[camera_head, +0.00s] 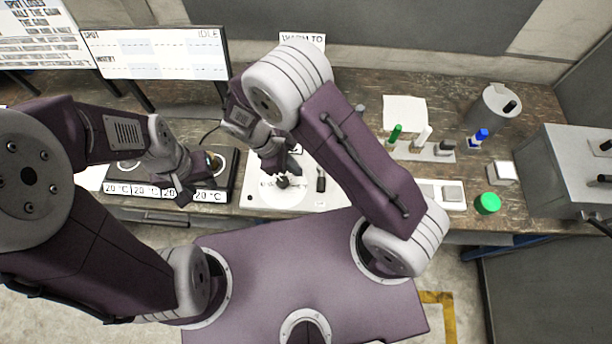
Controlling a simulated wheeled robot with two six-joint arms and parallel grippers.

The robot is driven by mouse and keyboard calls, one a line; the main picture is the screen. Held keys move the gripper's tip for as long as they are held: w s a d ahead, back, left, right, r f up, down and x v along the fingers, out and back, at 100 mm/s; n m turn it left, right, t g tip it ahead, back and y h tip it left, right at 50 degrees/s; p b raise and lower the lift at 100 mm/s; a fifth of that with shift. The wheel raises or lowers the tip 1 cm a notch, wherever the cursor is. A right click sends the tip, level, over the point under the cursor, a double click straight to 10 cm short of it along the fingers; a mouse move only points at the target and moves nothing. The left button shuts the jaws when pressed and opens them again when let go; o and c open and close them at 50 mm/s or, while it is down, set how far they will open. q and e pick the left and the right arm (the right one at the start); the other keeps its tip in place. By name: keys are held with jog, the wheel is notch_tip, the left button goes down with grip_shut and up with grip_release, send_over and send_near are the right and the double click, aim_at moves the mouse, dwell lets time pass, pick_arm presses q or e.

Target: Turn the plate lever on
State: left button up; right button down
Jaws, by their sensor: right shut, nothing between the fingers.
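A white flat device (256,192) with a round plate stands on the bench at the middle. A small black upright part (320,181), which looks like its lever, is on its right side; I cannot tell its setting. My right gripper (284,180) is over the round plate, left of this black part and apart from it. It is shut and empty, and hides part of the plate. My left gripper (199,184) is over the black unit (229,178) with several "20 °C" displays. Its fingers look spread, with nothing seen held.
Right of the white device stand a rack (425,152) with coloured-cap tubes, a green-capped jar (487,204), a grey canister (492,105) and a large grey box (565,165). My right arm covers the bench just right of the device.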

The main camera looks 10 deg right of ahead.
jog(key=p, duration=0.2)
send_near(315, 187)
jog(key=x, duration=0.5)
jog(key=shift+d+f, duration=0.15)
jog(key=shift+f, duration=0.3)
